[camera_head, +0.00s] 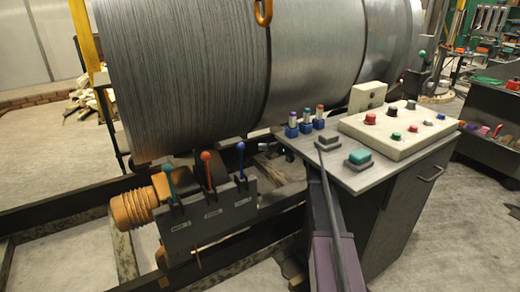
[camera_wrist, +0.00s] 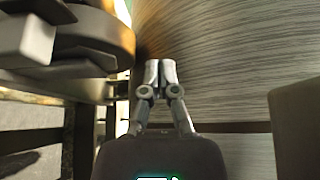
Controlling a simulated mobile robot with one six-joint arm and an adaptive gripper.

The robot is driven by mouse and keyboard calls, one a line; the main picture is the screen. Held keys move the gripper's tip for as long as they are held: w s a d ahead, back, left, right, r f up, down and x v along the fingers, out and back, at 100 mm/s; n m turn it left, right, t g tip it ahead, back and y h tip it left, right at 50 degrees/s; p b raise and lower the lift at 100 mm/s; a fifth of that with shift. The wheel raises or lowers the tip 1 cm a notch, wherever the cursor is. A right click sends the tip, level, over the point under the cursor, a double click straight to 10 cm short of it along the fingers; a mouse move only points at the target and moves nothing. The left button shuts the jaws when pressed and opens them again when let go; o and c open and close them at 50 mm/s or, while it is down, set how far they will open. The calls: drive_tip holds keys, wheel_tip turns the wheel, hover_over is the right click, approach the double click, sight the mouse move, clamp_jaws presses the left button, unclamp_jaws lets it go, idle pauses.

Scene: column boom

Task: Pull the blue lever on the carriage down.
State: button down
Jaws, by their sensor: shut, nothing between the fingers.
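The blue lever (camera_head: 240,150) stands roughly upright at the right end of a grey bracket on the carriage (camera_head: 208,218). It is the rightmost of three levers there. A red lever (camera_head: 206,162) stands in the middle and a green one (camera_head: 169,178) on the left, both roughly upright. My gripper (camera_wrist: 160,72) shows in the wrist view, with its fingertips together and nothing between them. A brushed metal surface lies behind and right of it. I cannot make out the blue lever in the wrist view.
A large ribbed metal cylinder (camera_head: 190,75) lies behind and above the levers. An orange ribbed motor (camera_head: 134,205) is left of the bracket. A control desk (camera_head: 375,178) with buttons stands to the right. In the wrist view, a dark rounded part (camera_wrist: 85,40) is close on the left.

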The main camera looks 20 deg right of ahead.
sight(241, 164)
drive_tip(key=s+a, duration=0.1)
drive_tip(key=a, duration=0.7)
drive_tip(key=shift+s+a, duration=0.15)
drive_tip(key=shift+s, duration=0.2)
drive_tip(key=shift+s+a, duration=0.1)
drive_tip(key=shift+s, duration=0.05)
idle(0.4)
